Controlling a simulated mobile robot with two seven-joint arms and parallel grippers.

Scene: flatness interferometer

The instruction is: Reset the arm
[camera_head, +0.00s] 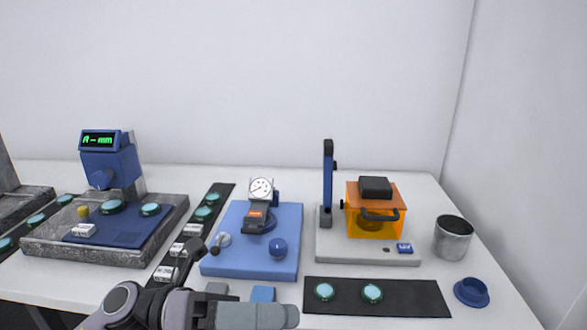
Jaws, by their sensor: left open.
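My left arm (125,303) comes in at the bottom left, with grey and dark links along the lower edge. The blue plate (228,264) carries a dial gauge (261,189), a blue knob (278,247) and a small grey knob. My right gripper is not in view.
A blue instrument with a green display (98,140) stands on a granite slab (50,252) at left. An orange box (360,225) sits on a grey base at right. A metal cup (453,238), blue cap (472,292) and black mat (420,298) with two teal discs are nearby.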

